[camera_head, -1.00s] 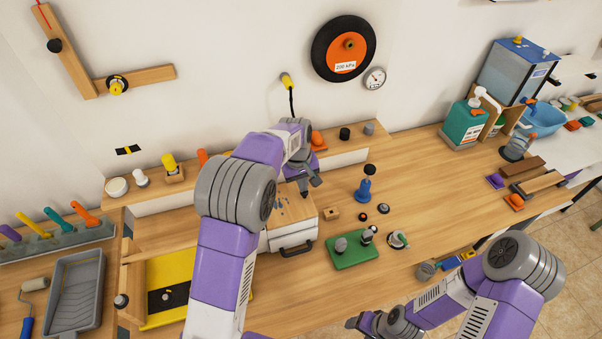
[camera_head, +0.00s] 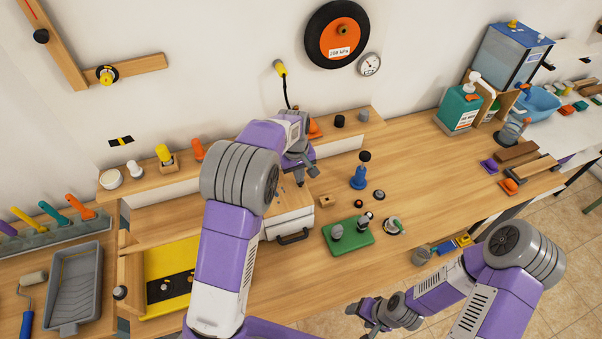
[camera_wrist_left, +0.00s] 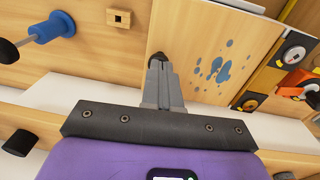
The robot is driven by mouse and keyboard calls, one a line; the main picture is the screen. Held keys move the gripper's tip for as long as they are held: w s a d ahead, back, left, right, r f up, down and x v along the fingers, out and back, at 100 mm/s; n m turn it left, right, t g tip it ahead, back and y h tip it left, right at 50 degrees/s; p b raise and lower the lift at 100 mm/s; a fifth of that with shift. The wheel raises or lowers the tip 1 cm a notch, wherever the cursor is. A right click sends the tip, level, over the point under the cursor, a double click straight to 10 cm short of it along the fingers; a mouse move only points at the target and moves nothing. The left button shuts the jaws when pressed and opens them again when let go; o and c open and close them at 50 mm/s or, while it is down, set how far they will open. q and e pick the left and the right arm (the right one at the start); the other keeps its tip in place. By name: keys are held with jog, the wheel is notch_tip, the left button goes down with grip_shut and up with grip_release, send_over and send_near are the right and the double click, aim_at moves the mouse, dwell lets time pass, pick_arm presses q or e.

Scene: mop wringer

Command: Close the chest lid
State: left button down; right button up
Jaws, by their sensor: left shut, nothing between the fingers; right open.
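The chest (camera_head: 290,226) is a small white box on the bench with a dark handle on its front. Its wooden lid (camera_head: 284,202) with blue spots lies about flat on top, partly hidden by my left arm; I cannot tell whether it is fully seated. The spotted lid also fills the middle of the left wrist view (camera_wrist_left: 205,38). My left gripper (camera_head: 302,176) is shut and empty over the lid's rear part; its fingers (camera_wrist_left: 158,68) point across the lid. Contact is unclear. My right gripper (camera_head: 371,320) is open and empty, low at the front, away from the chest.
A small wooden block (camera_head: 324,201), a blue plunger-like tool (camera_head: 359,178) and a green plate (camera_head: 348,240) with metal pieces stand right of the chest. A yellow-and-black panel (camera_head: 172,265) lies to its left. A raised shelf (camera_head: 345,135) runs behind.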

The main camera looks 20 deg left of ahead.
pick_arm(q)
notch_tip(320, 180, up, 4)
jog(key=p, duration=0.3)
jog(key=shift+s+d+r+p, duration=0.1)
jog(key=shift+r+p, duration=0.15)
jog(key=shift+p, duration=0.1)
notch_tip(320, 180, up, 9)
jog(key=shift+s+r+b, duration=0.2)
jog(key=shift+s+b, duration=0.1)
